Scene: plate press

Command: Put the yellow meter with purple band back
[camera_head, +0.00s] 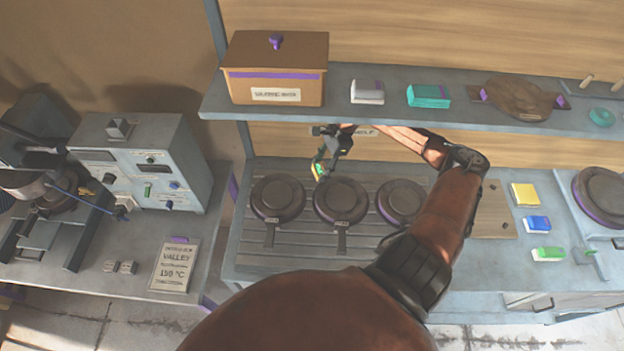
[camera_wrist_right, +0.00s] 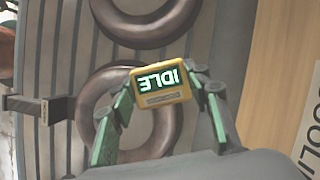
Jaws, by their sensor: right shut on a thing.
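The yellow meter (camera_wrist_right: 160,86) is between the green-padded fingers of my right gripper (camera_wrist_right: 163,78) in the right wrist view. In the head view my right gripper (camera_head: 327,150) is just under the shelf's front edge, behind the round plates. The meter (camera_head: 318,171) shows there as a small yellow and green patch, mostly hidden by the gripper. It is held above the slatted rack. My left gripper is out of view.
Dark round plates (camera_head: 278,198) lie on the slatted rack (camera_head: 300,248). The shelf (camera_head: 390,105) above carries a brown box (camera_head: 277,75), small packs and a wooden board. A grey instrument (camera_head: 150,165) and a "VALLEY 150 °C" sign (camera_head: 174,268) stand left. Coloured blocks (camera_head: 525,194) lie right.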

